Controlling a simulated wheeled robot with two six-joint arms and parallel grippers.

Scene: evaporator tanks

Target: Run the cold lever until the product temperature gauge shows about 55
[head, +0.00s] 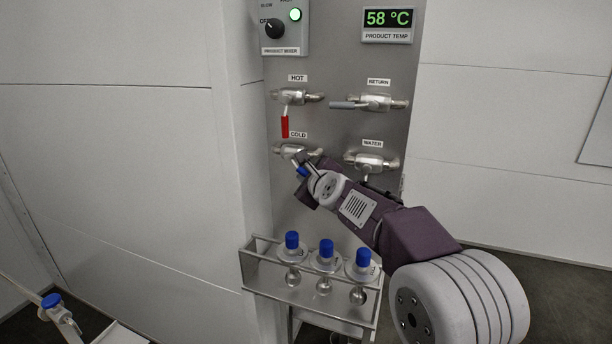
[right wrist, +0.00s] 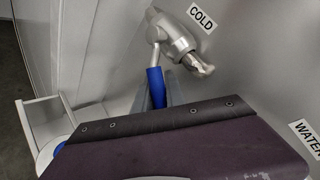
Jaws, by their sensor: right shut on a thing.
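The product temperature gauge (head: 388,19) at the top right of the panel reads 58 °C in green digits. The cold valve (head: 290,149) sits on the panel under its COLD label. Its blue lever (head: 301,172) points down and slightly right in the head view. It also shows in the right wrist view (right wrist: 156,88), hanging below the valve body. My right gripper (head: 308,170) is shut on the blue lever. The fingers partly hide the lever, and in the wrist view the dark gripper body hides its lower end. My left gripper is not in view.
The hot valve with a red lever (head: 285,127) sits just above. The return valve (head: 376,103) and water valve (head: 372,162) are to the right. A mixer box (head: 284,28) is at the top left.

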